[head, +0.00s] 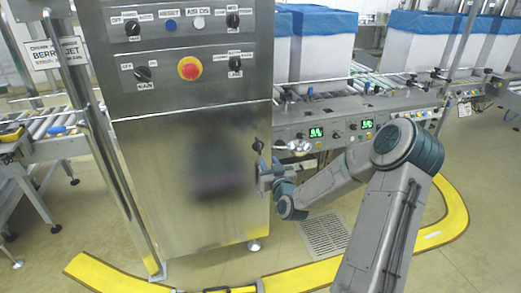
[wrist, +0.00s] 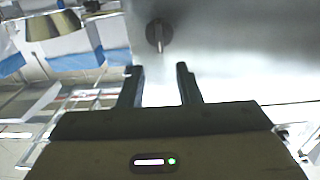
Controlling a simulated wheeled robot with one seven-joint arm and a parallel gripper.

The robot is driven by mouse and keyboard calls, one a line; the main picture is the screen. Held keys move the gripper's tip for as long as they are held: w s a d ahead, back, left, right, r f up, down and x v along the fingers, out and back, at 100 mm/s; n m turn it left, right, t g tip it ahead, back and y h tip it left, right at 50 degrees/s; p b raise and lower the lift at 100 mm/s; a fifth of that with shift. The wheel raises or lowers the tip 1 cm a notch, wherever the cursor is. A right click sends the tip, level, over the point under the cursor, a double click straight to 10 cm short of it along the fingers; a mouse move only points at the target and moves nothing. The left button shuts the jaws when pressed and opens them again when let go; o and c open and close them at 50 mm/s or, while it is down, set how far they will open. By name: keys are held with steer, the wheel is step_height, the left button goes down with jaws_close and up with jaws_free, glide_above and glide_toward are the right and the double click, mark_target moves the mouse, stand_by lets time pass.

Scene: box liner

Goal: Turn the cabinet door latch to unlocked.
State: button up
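The cabinet door (head: 195,175) is a brushed steel panel below the switch panel. Its latch (head: 258,145) is a small dark knob near the door's right edge. In the wrist view the latch (wrist: 159,36) is a dark round knob with a lighter bar pointing down the picture. My gripper (head: 265,168) is just below and right of the latch in the head view. In the wrist view its two fingers (wrist: 158,70) are apart with nothing between them. The latch lies beyond the fingertips, roughly centred between them and apart from them.
Above the door is a switch panel with a red and yellow emergency button (head: 190,68) and several black knobs. A conveyor console (head: 345,122) with green displays stands right of the cabinet, close to my arm. Yellow floor marking (head: 440,236) curves around the cabinet.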

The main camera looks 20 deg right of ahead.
mark_target(260, 148)
steer(key=w, duration=0.9)
steer(key=shift+w+d, duration=0.15)
steer(key=shift+w, duration=0.1)
jaws_close()
